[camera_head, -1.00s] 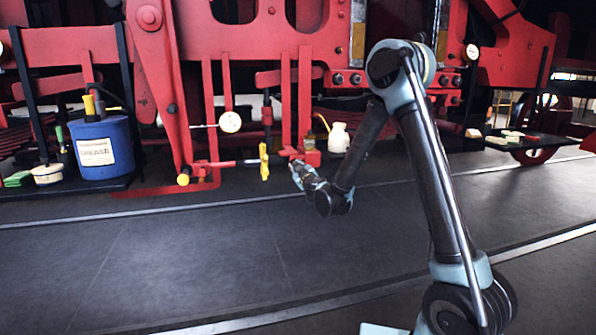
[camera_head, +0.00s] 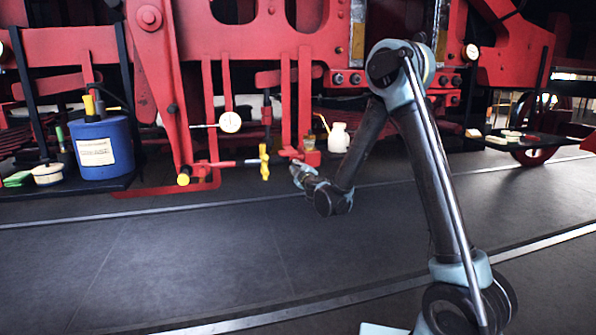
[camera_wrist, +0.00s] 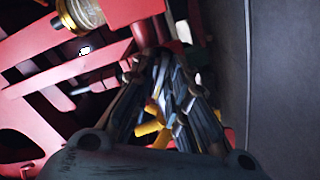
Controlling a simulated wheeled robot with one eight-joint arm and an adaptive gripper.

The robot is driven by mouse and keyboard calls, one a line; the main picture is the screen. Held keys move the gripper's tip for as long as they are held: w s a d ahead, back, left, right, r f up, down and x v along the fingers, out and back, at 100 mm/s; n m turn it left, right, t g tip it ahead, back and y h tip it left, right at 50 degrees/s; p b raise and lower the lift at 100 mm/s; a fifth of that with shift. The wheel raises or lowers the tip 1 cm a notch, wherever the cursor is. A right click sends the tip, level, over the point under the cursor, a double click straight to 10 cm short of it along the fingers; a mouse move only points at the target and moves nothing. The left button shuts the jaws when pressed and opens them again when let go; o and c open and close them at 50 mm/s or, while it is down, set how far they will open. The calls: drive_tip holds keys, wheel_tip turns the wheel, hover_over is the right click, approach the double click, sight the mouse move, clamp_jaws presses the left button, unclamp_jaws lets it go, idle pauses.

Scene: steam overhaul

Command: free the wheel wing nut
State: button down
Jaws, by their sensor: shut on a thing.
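The yellow wing nut (camera_head: 264,162) shows in the head view at the right end of a short red rod, low in front of the red machinery. My gripper (camera_head: 295,166) is just to its right, small and low. In the wrist view the fingers (camera_wrist: 160,62) converge and are closed. Yellow prongs of the wing nut (camera_wrist: 150,131) show between and behind the fingers, close to them. The fingers cover part of the nut, and the exact contact is hidden.
A red block (camera_head: 312,157) sits beside my gripper, with a white oil can (camera_head: 338,138) behind it. A round dial gauge (camera_head: 230,122) hangs to the upper left. A blue labelled container (camera_head: 102,148) stands at the left. The dark floor (camera_head: 190,255) in front is clear.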

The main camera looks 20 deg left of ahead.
drive_tip(key=shift+n, duration=5)
drive_tip(key=c, duration=1.8)
unclamp_jaws()
drive_tip(key=shift+f, duration=0.15)
drive_tip(key=shift+o, duration=0.2)
drive_tip(key=shift+s, duration=0.1)
drive_tip(key=v, duration=1.1)
drive_tip(key=shift+s+d, duration=0.3)
